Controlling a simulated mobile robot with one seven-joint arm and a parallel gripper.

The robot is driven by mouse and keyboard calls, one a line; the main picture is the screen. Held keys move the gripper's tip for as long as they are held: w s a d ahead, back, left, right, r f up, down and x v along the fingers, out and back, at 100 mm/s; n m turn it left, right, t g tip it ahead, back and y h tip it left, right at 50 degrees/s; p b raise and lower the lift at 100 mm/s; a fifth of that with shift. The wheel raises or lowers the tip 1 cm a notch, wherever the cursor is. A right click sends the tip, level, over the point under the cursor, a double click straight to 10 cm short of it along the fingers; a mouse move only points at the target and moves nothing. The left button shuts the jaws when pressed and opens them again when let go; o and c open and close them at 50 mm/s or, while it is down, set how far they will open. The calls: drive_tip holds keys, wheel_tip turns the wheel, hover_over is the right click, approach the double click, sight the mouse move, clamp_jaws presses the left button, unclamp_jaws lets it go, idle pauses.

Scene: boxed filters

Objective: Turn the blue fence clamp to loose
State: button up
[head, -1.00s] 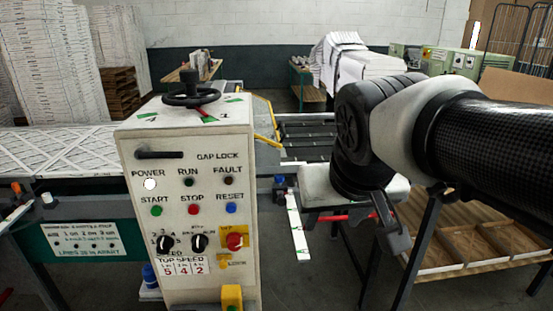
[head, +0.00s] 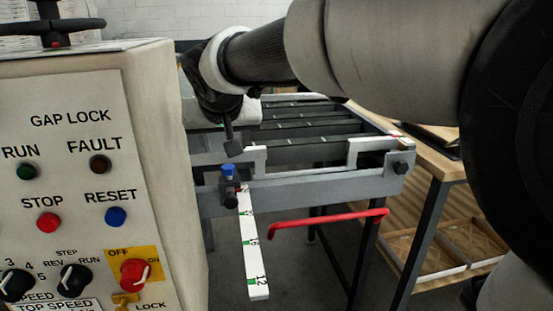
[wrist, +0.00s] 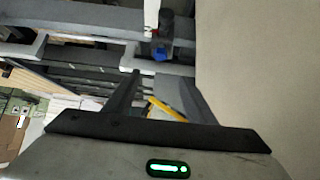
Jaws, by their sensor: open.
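The blue fence clamp (head: 227,170) is a small blue knob on a black stem. It sits on the grey front rail of the table, at the top of a white numbered scale (head: 254,250). In the wrist view the blue clamp (wrist: 161,54) lies just beyond the fingertips, between their lines. My gripper (head: 233,150) is above and close to the clamp in the head view, pointing down. Only one finger shows clearly there. In the wrist view my gripper (wrist: 160,79) has its two dark fingers apart with nothing between them. Whether it touches the clamp I cannot tell.
The control cabinet (head: 158,150) with buttons and knobs stands close on the left. A red bar handle (head: 328,221) sticks out below the rail on the right. A wooden bench (head: 450,160) stands further right. A yellow bar (wrist: 168,108) shows between the fingers.

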sight(228, 166)
drive_tip(key=b+x, duration=0.2)
drive_tip(key=x, duration=1.4)
drive_tip(key=shift+w+d+f, duration=0.1)
drive_tip(key=shift+w+f, duration=0.05)
drive_tip(key=c, duration=1)
drive_tip(key=shift+c, duration=0.2)
